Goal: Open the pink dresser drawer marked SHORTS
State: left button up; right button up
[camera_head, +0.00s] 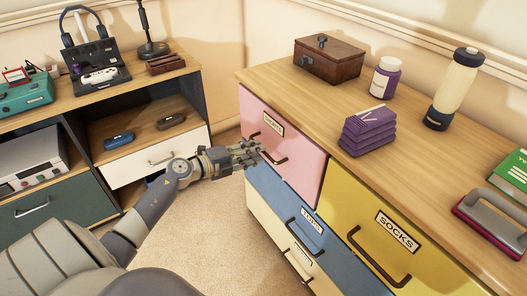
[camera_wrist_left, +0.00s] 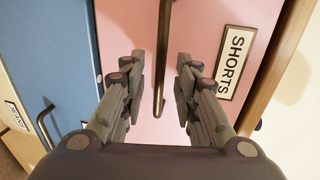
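The pink drawer (camera_head: 287,157) is at the upper left of the dresser front and looks shut. Its SHORTS label (camera_head: 273,124) sits above a dark bar handle (camera_head: 276,158). My left gripper (camera_head: 256,150) is at the handle in the head view. In the left wrist view the gripper (camera_wrist_left: 160,85) is open, with the handle (camera_wrist_left: 160,75) between its two fingers and a gap showing on each side. The SHORTS label (camera_wrist_left: 235,65) is to the right of the fingers there. My right gripper is in neither view.
Below the pink drawer is a blue drawer (camera_head: 272,196), and a yellow SOCKS drawer (camera_head: 360,205) is to its right. The dresser top holds a wooden box (camera_head: 329,62), purple folded cloths (camera_head: 368,136), a jar (camera_head: 385,78) and a bottle (camera_head: 453,90). Carpet (camera_head: 222,235) in front is clear.

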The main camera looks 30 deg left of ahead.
pick_arm(q)
jog(key=shift+x, duration=1.85)
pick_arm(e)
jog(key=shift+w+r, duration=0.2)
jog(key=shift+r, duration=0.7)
pick_arm(q)
jog(key=shift+c, duration=0.4)
grip_shut()
